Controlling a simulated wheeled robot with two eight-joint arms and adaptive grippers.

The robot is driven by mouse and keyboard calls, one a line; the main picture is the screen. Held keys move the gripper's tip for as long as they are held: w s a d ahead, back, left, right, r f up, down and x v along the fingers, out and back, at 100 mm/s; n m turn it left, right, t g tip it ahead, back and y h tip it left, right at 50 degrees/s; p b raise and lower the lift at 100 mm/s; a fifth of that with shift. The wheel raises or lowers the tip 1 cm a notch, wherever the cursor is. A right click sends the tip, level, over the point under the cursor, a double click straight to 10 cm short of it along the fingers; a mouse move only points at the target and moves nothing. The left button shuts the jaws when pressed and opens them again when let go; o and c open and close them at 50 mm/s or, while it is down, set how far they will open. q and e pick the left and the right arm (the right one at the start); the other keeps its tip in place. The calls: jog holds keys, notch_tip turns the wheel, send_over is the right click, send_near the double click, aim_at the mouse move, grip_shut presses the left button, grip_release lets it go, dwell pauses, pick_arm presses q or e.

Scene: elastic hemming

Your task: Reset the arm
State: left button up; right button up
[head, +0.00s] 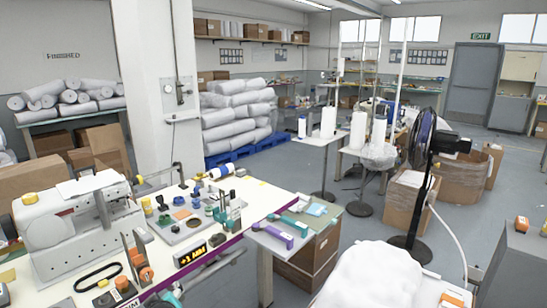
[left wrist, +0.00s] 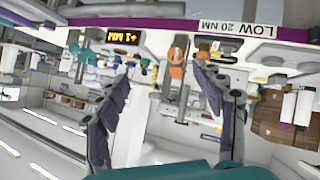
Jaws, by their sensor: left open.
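In the left wrist view my left gripper (left wrist: 162,74) is open, its two dark fingers apart with nothing held between them. The picture there is upside down. Beyond the fingers are the purple edge of the sewing table (left wrist: 190,24), a lit display (left wrist: 122,36) and an orange-topped item (left wrist: 178,55). In the head view I see the same display (head: 190,254) on the table front and a white sewing machine (head: 80,220) at left. A teal part at the bottom edge near the table may be mine, but I cannot tell. My right gripper shows in neither view.
Spools and small tools crowd the white table (head: 255,192). A side stand (head: 272,236) holds purple and green tools. A black fan (head: 425,150), cardboard boxes (head: 405,207) and a white bundle (head: 365,275) stand at right. Grey floor (head: 345,228) is open between.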

pick_arm(q)
jog(key=s+d+f+m+g+h, duration=0.1)
jog(key=s+d+m, duration=0.4)
jog(key=s, duration=0.5)
jog(key=s+d+f+m+g+h, duration=0.1)
jog(key=s+d+m+g+h, duration=0.1)
jog(key=s+d+m+h, duration=0.2)
jog(key=s+d+m, duration=0.1)
jog(key=s+d, duration=0.2)
jog(key=s, duration=0.3)
jog(key=shift+s+d+f, duration=0.15)
jog(key=shift+s+d, duration=0.05)
jog(key=shift+d, duration=0.05)
dwell(0.6)
